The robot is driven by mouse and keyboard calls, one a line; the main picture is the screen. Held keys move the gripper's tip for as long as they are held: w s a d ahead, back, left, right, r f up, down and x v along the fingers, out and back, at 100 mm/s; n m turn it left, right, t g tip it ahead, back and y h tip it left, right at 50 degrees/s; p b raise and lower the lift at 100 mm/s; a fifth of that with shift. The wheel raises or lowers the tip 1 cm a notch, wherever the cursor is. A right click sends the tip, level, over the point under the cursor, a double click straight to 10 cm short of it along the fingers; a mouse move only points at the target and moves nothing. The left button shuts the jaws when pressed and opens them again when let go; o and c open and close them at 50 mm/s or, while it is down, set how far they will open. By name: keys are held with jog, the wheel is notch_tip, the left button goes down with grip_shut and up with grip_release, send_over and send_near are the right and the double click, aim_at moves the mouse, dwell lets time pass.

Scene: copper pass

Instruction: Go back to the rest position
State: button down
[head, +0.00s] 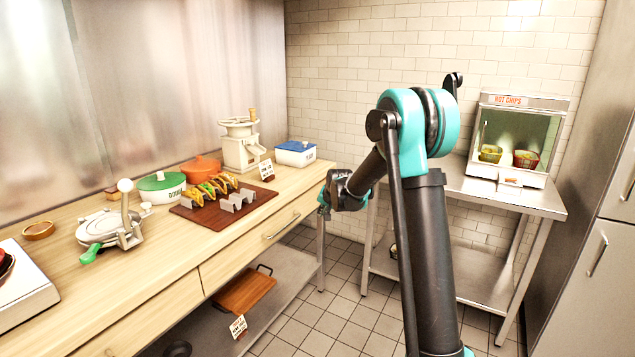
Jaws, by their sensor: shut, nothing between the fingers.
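My arm rises through the middle of the head view and bends over to the left. My gripper (323,203) is at the far end of the arm, beside the right end of the wooden counter (150,259). It looks small and partly hidden by my own wrist. Its fingers are shut and I see nothing held in it. It is apart from the taco stand (237,200), which sits on a brown board (215,220) on the counter and holds several filled tacos (207,190).
A steel table (540,201) bears a hot chips warmer (518,139). Tiled floor (330,310) lies between.

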jog(key=s+d+f+n+g, duration=0.1)
jog(key=s+d, duration=0.5)
jog(key=s, duration=0.9)
jog(key=s+d+f+n+g+h, duration=0.1)
jog(key=s+d, duration=0.5)
jog(key=s, duration=0.9)
jog(key=s+d+f+n+g+h, duration=0.1)
jog(key=s+d, duration=0.4)
jog(key=s, duration=1)
jog(key=shift+s+d+f+n, duration=0.4)
jog(key=shift+f+n, duration=0.1)
jog(key=shift+f, duration=0.35)
jog(key=shift+w, duration=0.1)
dwell(2.6)
